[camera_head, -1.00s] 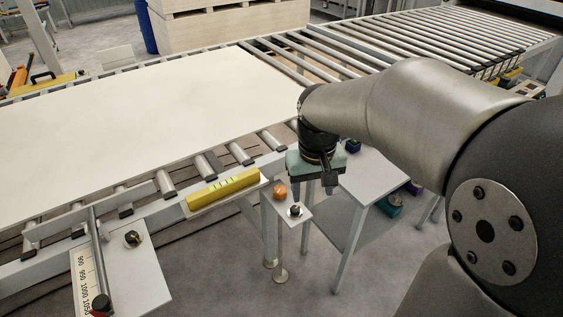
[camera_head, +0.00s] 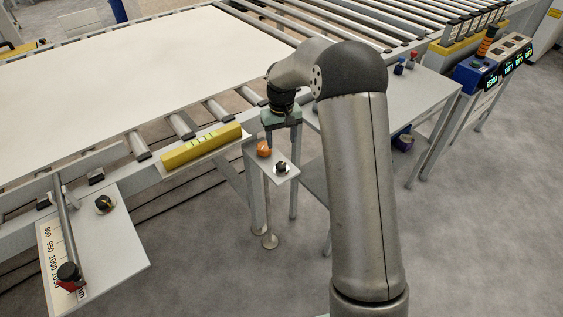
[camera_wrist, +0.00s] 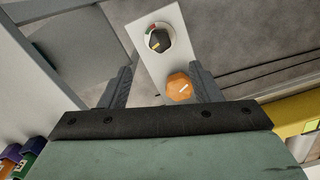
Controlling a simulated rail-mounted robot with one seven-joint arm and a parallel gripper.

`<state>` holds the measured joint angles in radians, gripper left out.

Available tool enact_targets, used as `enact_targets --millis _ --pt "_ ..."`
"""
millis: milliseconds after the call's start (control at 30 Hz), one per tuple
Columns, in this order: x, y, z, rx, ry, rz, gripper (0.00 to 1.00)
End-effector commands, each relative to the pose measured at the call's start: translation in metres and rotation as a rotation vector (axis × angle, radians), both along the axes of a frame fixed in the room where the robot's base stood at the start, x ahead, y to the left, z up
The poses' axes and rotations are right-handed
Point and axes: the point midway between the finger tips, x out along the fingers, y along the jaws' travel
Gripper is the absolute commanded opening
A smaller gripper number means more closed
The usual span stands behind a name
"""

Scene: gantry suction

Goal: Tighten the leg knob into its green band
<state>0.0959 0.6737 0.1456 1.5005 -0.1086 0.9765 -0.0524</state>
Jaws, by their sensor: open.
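A small grey plate on a leg bears an orange knob (camera_head: 264,149) and a black knob (camera_head: 282,168). In the wrist view the black knob (camera_wrist: 158,41) sits on a round white dial with small red and green parts. I cannot clearly tell where its pointer stands against the green. The orange knob (camera_wrist: 179,88) has a white mark and shows between my fingers. My gripper (camera_wrist: 160,67) is open and empty, its fingers pointing towards the plate. In the head view my gripper (camera_head: 281,120) is just behind and above the orange knob, apparently not touching it.
A yellow level (camera_head: 202,146) lies along the conveyor edge to the left, with a large pale panel (camera_head: 130,70) behind. Another dark knob (camera_head: 104,203) is on the left plate (camera_head: 110,245). A grey side table (camera_head: 425,92) stands right, near a blue control box (camera_head: 474,75).

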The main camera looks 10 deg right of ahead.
Motion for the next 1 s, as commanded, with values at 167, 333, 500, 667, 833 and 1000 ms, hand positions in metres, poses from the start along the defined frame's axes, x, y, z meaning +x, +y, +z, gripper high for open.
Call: enact_targets --millis 167,333,500,667,833,1000 --pt "-0.001 0.000 -0.041 0.000 0.003 0.001 0.57" --pt "0.000 0.000 -0.074 0.000 0.002 0.000 0.57" --pt "0.000 0.000 -0.097 0.000 0.001 0.000 0.57" --pt "0.000 0.000 -0.106 -0.001 -0.001 0.000 0.57" --pt "0.000 0.000 -0.108 -0.001 -0.001 0.000 0.57" --pt "0.000 0.000 -0.107 -0.001 -0.002 0.000 0.41"
